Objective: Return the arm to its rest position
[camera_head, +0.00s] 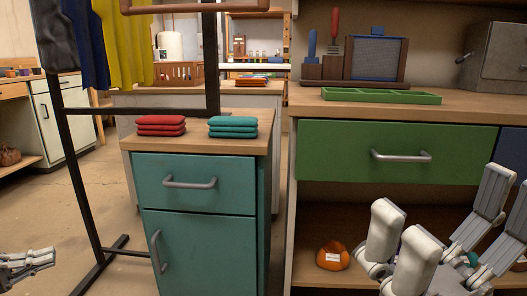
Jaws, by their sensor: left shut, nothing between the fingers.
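My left gripper (40,257) shows at the lower left edge, low over the floor beside the dark rack. Its fingers lie close together with nothing between them. Its arm is cut off by the picture edge. My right gripper (442,196) is large in the lower right, in front of the green-drawer counter. Its fingers stand upward and wide apart, and no object shows between them. Its base runs out of the bottom of the picture.
A dark rack (73,170) with hanging clothes stands at the left. A teal cabinet (197,230) bears folded red cloths (161,126) and teal cloths (233,127). The counter (465,103) bears a green tray (381,96); an orange item (332,257) sits below. Floor at left is partly clear.

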